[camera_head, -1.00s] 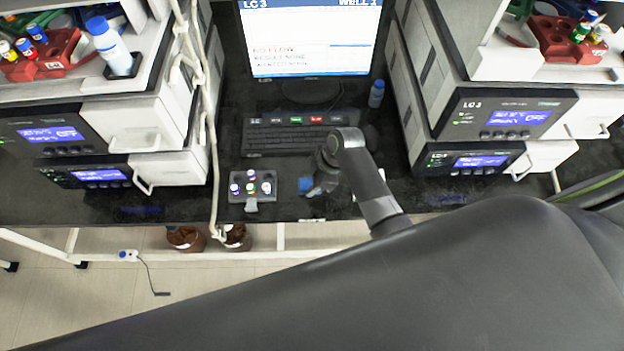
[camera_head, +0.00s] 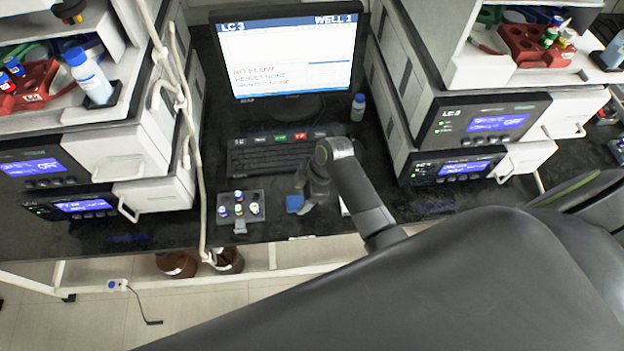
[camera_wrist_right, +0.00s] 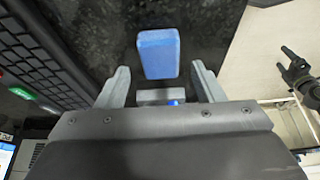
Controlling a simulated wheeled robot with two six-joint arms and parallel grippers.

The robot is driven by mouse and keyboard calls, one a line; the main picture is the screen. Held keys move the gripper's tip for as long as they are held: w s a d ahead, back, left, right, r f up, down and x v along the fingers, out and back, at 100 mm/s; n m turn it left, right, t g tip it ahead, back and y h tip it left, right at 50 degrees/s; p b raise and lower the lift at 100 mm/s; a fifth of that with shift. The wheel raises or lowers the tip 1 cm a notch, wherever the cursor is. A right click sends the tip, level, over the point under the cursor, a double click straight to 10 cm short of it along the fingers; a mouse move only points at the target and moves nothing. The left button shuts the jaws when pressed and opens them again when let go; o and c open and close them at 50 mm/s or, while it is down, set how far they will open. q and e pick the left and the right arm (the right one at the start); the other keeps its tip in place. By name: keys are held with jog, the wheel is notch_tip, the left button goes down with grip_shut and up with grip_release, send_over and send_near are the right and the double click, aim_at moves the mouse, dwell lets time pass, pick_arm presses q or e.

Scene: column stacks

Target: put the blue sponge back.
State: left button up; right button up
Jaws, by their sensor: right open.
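The blue sponge (camera_head: 294,203) lies on the black bench near its front edge, right of the small vial rack. In the right wrist view the sponge (camera_wrist_right: 158,55) lies flat, just beyond and between the two fingertips. My right gripper (camera_head: 306,194) is beside it in the head view, partly hidden by its own wrist. In the right wrist view my right gripper (camera_wrist_right: 160,78) is open, with nothing between its fingers. A dark gripper at the right edge of that view (camera_wrist_right: 300,75) looks like my left one; its jaw state is unclear.
A grey vial rack (camera_head: 240,210) with several capped vials stands left of the sponge. A keyboard (camera_head: 280,152) and monitor (camera_head: 290,55) are behind. Instrument stacks flank both sides. A small blue-capped bottle (camera_head: 358,107) stands right of the monitor.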

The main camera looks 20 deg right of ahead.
jog(key=v, duration=1)
jog(key=shift+s, duration=0.1)
jog(key=s+d+r+m+t+h, duration=0.1)
jog(key=s+d+m+h, duration=0.1)
jog(key=s+d+m, duration=0.4)
jog(key=s+d+m+t+h, duration=0.15)
jog(key=s+m, duration=0.25)
jog(key=s, duration=0.5)
jog(key=s+d+r+m+h, duration=0.1)
jog(key=s+d+m+h, duration=0.2)
jog(key=s+d+m, duration=0.3)
notch_tip(320, 180, down, 26)
jog(key=g+b, duration=0.1)
jog(key=b, duration=0.1)
jog(key=s+a+f+g+y+b, duration=0.1)
jog(key=s+f, duration=1.5)
jog(key=f, duration=0.1)
jog(key=shift+a+f+n+b, duration=0.15)
jog(key=shift+f+n+b, duration=0.15)
jog(key=shift+f+b, duration=0.1)
